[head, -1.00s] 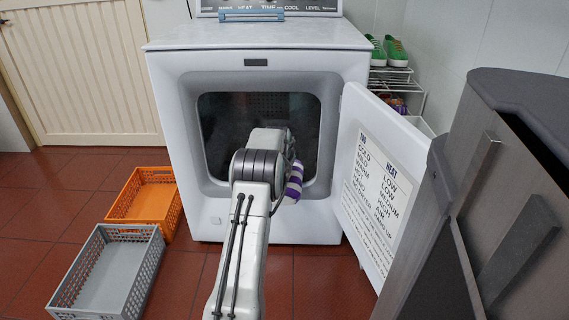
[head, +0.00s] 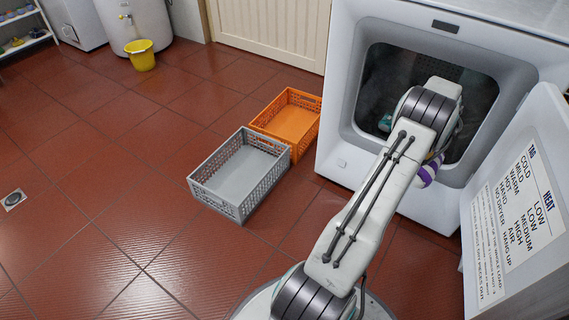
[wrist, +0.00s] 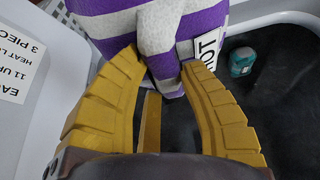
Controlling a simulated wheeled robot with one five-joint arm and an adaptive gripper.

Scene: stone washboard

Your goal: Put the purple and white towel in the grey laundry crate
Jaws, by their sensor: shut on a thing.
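The purple and white striped towel (head: 428,172) hangs at the dryer's open mouth in the head view, partly hidden behind my arm. In the wrist view the towel (wrist: 160,22) fills the top, and my gripper (wrist: 160,62) is shut on its white and purple cloth. My fingers are hidden behind the arm in the head view. The grey laundry crate (head: 214,203) stands on the floor left of the dryer. It is empty, and my gripper is well to its right and higher up.
An orange crate (head: 308,128) stands behind the grey one, close against it. The dryer door (head: 515,215) is open on the right. A small teal thing (wrist: 242,61) lies inside the dryer. A yellow bucket (head: 140,56) stands far back. The red floor left of the crates is clear.

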